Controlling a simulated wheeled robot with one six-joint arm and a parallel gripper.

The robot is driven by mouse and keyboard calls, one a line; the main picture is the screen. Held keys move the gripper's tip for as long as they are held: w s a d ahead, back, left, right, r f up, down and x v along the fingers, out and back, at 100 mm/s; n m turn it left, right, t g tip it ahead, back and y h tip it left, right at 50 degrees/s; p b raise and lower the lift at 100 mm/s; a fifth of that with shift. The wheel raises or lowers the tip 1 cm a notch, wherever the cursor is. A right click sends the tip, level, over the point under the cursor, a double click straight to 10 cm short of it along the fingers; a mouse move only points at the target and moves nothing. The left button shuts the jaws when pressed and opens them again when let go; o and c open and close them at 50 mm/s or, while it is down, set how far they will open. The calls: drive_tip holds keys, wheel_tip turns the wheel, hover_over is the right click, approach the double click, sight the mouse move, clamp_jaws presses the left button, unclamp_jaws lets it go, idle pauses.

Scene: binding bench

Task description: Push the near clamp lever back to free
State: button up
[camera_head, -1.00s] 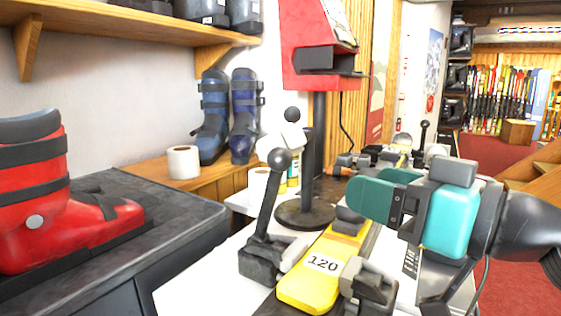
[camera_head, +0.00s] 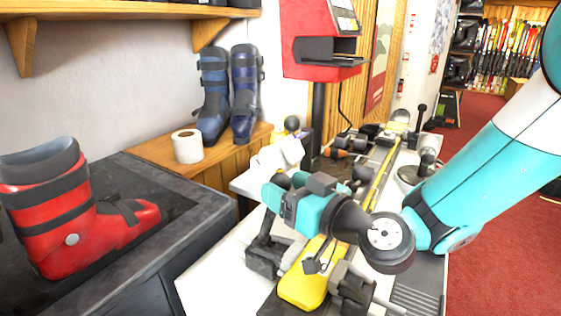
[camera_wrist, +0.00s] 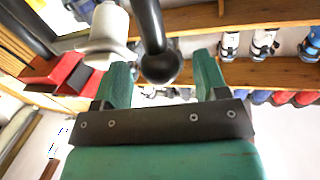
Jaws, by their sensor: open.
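The near clamp (camera_head: 265,258) sits beside the yellow ski (camera_head: 303,287) on the bench, at the ski's left. Its dark lever (camera_head: 264,224) rises from the clamp, and its upper part is largely hidden by my gripper (camera_head: 280,188). In the wrist view the lever's round black knob (camera_wrist: 159,67) shows between the two green fingers of my gripper (camera_wrist: 165,72), with its rod running up the picture. The fingers are apart and not closed on the knob. I cannot tell whether either finger touches it.
A second clamp block (camera_head: 352,290) stands at the ski's right. A white object (camera_head: 278,154) is just behind my gripper. A red kiosk (camera_head: 305,45) on a dark post stands behind. A red boot (camera_head: 70,215) rests on the dark counter at left. Another lever (camera_head: 420,115) stands farther back.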

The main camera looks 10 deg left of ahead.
drive_tip(key=shift+p+x, duration=0.65)
drive_tip(key=shift+x, duration=0.3)
drive_tip(key=shift+c, duration=0.2)
clamp_jaws()
drive_tip(key=shift+r+p, duration=0.1)
drive_tip(key=shift+p, duration=0.25)
